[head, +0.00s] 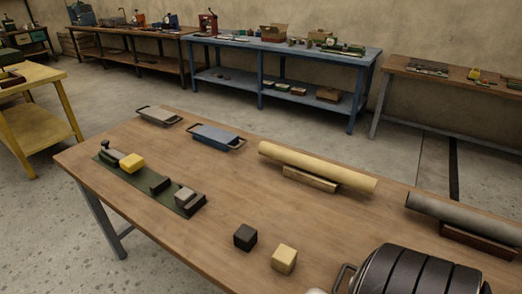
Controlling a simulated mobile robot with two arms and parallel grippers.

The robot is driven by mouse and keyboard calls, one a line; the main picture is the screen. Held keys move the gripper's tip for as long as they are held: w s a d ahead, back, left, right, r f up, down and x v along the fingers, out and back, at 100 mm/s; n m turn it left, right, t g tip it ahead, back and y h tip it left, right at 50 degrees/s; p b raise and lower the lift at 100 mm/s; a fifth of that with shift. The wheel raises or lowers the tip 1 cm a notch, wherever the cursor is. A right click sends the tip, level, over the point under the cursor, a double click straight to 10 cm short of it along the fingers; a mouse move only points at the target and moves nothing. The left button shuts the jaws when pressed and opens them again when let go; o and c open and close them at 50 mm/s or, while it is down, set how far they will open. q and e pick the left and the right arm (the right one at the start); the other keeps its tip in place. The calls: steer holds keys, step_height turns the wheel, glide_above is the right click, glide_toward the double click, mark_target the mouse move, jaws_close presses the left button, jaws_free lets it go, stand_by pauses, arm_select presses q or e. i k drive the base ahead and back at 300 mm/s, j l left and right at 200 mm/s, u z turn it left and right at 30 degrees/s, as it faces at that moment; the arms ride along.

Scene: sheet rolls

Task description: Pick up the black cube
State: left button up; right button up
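The black cube (245,237) sits on the brown wooden table (215,215), near the middle of its front part. A pale yellow cube (284,259) stands just to its right, a small gap apart. Nothing covers the black cube.
A dark green tray (188,209) with yellow, grey and dark blocks lies to the left. A cream roll (317,167) and a grey roll (465,215) rest on supports behind and right. A large dark rounded shape (418,273) fills the lower right. Bare tabletop surrounds the two cubes.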

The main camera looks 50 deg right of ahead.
mark_target(246, 237)
steer(key=j+z, duration=0.2)
steer(key=z, duration=0.3)
steer(key=j+z, duration=0.25)
steer(key=z, duration=0.25)
steer(key=k+j+z, duration=0.1)
steer(key=z, duration=0.4)
steer(key=j, duration=0.1)
